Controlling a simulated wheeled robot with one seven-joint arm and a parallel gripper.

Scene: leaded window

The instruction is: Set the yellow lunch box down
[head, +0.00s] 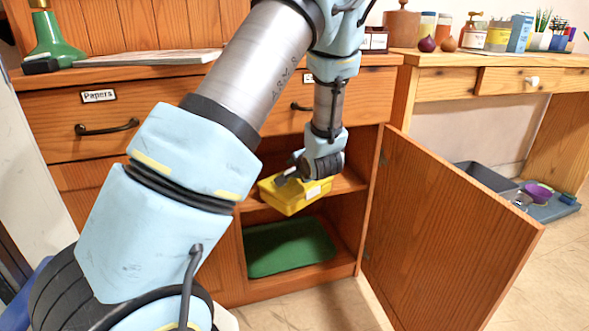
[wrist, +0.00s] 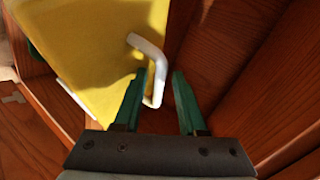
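The yellow lunch box (head: 296,196) is at the front of the open cupboard, at the height of its middle shelf (head: 346,184). Its near part shows in front of the shelf edge; I cannot tell how firmly it rests there. My gripper is right above it in the head view, its fingers mostly hidden. In the wrist view the yellow box (wrist: 85,45) fills the upper left. Its white handle (wrist: 158,72) reaches between the green fingers of my gripper (wrist: 160,74), close to the left finger. The fingers are apart, with a clear gap towards the right one.
The cupboard door (head: 445,240) stands open to the right. A green mat (head: 288,248) lies in the lower compartment, otherwise clear. Drawers (head: 150,122) and a countertop are above. A grey bin (head: 487,177) and a blue tray (head: 552,208) stand on the floor beyond the door.

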